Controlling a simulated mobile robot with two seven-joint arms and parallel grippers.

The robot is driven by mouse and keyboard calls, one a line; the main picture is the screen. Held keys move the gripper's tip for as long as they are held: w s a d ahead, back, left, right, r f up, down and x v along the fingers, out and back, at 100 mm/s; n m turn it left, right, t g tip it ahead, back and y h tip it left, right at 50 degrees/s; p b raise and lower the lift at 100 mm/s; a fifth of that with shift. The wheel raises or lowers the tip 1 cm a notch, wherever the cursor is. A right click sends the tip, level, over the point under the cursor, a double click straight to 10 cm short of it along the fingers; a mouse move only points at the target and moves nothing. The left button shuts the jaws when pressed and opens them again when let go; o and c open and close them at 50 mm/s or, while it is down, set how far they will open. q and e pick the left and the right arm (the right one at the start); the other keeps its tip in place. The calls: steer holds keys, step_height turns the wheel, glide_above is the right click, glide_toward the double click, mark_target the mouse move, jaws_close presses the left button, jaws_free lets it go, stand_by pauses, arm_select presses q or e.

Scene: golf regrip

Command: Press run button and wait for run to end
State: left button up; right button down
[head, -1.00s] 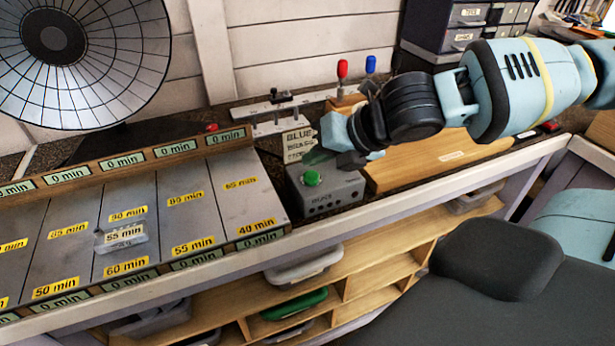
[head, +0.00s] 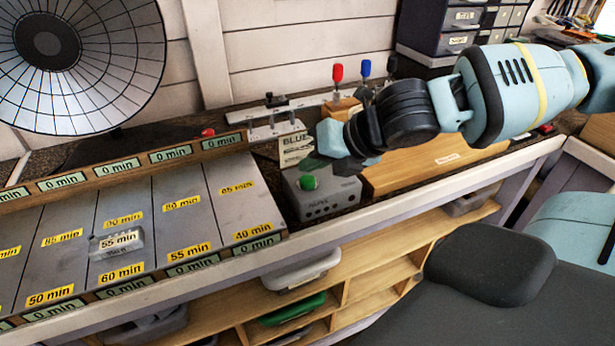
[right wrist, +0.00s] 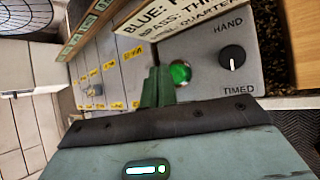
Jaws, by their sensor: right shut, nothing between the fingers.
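The round green button (head: 308,182) sits on top of a grey control box (head: 330,196) on the bench. In the right wrist view the green button (right wrist: 180,73) is just beside the dark green fingers, with a dial (right wrist: 232,58) marked HAND and TIMED on the same box. My right gripper (head: 314,163) is shut and empty, with its fingertips above and close to the button; I cannot tell whether they touch it. In the right wrist view the right gripper's fingers (right wrist: 158,87) are together and cover part of the button's edge. My left gripper is not in view.
A sloped rack of grey lanes (head: 145,205) with yellow minute labels and displays reading 0 min lies left of the box. A sign (head: 295,147) stands behind the box. A wooden board (head: 420,165) lies to the right.

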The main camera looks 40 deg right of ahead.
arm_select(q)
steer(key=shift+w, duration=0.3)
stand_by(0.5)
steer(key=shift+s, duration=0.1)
arm_select(e)
steer(key=shift+f, duration=0.1)
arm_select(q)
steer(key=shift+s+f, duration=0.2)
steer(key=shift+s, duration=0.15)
arm_select(e)
steer(key=shift+f, duration=0.35)
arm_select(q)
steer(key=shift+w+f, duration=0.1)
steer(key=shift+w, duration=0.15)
arm_select(e)
steer(key=shift+f, duration=0.25)
arm_select(q)
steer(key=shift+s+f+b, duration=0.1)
steer(key=shift+b, duration=0.2)
arm_select(e)
steer(key=shift+f, duration=0.2)
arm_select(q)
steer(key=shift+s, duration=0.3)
